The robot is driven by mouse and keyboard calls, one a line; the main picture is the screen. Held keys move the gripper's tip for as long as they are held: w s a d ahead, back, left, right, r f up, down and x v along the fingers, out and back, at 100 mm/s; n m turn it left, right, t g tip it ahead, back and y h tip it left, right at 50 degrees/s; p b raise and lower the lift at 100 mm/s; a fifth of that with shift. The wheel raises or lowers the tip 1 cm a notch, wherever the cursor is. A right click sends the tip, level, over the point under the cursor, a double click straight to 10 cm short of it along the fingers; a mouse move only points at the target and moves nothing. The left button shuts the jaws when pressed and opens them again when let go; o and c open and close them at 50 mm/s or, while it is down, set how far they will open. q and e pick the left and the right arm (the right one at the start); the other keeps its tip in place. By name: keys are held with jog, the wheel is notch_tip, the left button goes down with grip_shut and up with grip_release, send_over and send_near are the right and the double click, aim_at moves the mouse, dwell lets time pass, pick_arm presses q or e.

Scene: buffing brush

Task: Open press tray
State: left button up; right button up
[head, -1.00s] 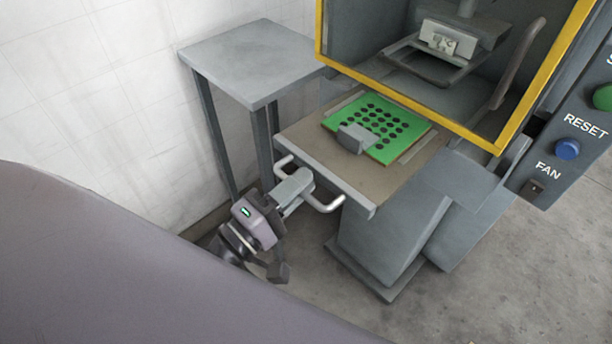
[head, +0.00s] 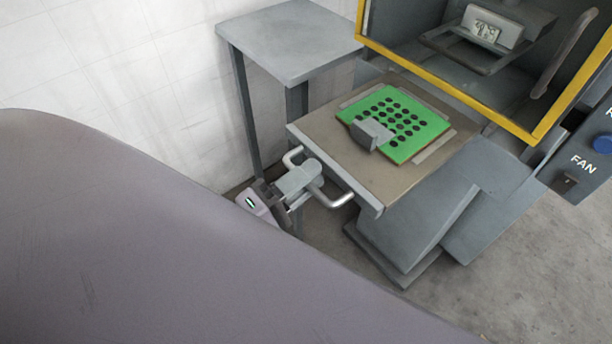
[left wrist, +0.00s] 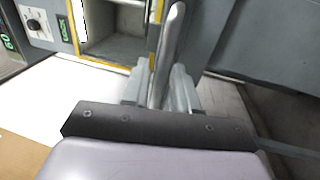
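The press tray (head: 325,135) is a tan plate that sticks well out of the press, below its yellow-framed opening. A green mat (head: 424,140) with several dark round spots and a small grey block (head: 371,134) lie on it. A pale, bent-bar handle (head: 341,201) is fixed to the tray's front edge. My left gripper (head: 308,176) is at the middle of this handle. In the left wrist view, the handle bar (left wrist: 168,45) runs between the two fingers, which are closed around it. My right gripper is in neither view.
The press (head: 470,105) stands behind the tray, with a blue button (head: 602,145) and a FAN switch (head: 566,182) at right. A grey side table (head: 290,42) stands left of the tray near the white wall. Bare concrete floor (head: 500,270) lies at lower right.

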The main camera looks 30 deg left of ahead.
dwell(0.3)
pick_arm(q)
jog(key=b+v, duration=0.1)
jog(key=v, duration=0.6)
jog(key=shift+s, duration=0.1)
dwell(0.6)
notch_tip(320, 180, down, 19)
jog(key=m+g+y+p, duration=0.2)
jog(key=m+g, duration=0.6)
jog(key=m, duration=0.8)
jog(key=y, duration=0.2)
jog(key=shift+w+d+g+y, duration=0.3)
jog(key=shift+y, duration=0.1)
jog(key=shift+r, duration=0.1)
